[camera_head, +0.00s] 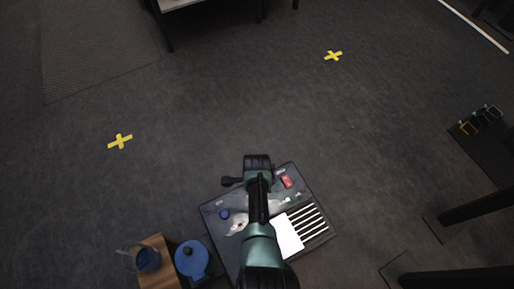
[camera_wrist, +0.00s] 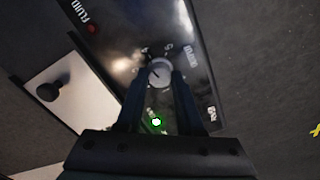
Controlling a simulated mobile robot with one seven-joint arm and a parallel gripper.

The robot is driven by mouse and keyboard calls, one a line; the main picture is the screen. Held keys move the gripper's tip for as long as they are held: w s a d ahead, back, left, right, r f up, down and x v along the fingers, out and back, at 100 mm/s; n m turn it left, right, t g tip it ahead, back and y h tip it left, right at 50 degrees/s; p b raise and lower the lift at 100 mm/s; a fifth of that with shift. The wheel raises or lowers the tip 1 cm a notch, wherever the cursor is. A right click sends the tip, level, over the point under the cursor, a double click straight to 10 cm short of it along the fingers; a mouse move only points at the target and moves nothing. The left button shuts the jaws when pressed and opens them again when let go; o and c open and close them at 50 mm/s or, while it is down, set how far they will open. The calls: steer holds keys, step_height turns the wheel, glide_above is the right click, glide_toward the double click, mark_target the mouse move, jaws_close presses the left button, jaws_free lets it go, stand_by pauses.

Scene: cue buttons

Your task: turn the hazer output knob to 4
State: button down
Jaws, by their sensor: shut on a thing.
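The hazer (camera_head: 305,196) lies below the middle of the head view, a dark box with a control panel. In the wrist view its panel (camera_wrist: 120,28) shows a round grey output knob (camera_wrist: 160,72) with a dark pointer line and printed numbers around it. My gripper (camera_wrist: 162,80) is over the panel, with its two dark fingers on either side of the knob, shut on it. In the head view my gripper and arm (camera_head: 257,165) cover part of the hazer, and the knob is hidden there. I cannot read the pointer's number clearly.
A lit green button (camera_wrist: 156,122) and a red light (camera_wrist: 92,28) are near the knob. A red switch (camera_head: 287,181) and a vent grille are on the hazer. A blue jug (camera_head: 192,260) and a wooden board (camera_head: 158,272) are at its left. Open floor lies beyond.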

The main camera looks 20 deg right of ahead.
steer(key=shift+m, duration=0.5)
steer(key=c, duration=0.5)
jaws_free()
steer(key=shift+c, duration=0.2)
step_height(320, 180, up, 13)
steer(key=p, duration=0.8)
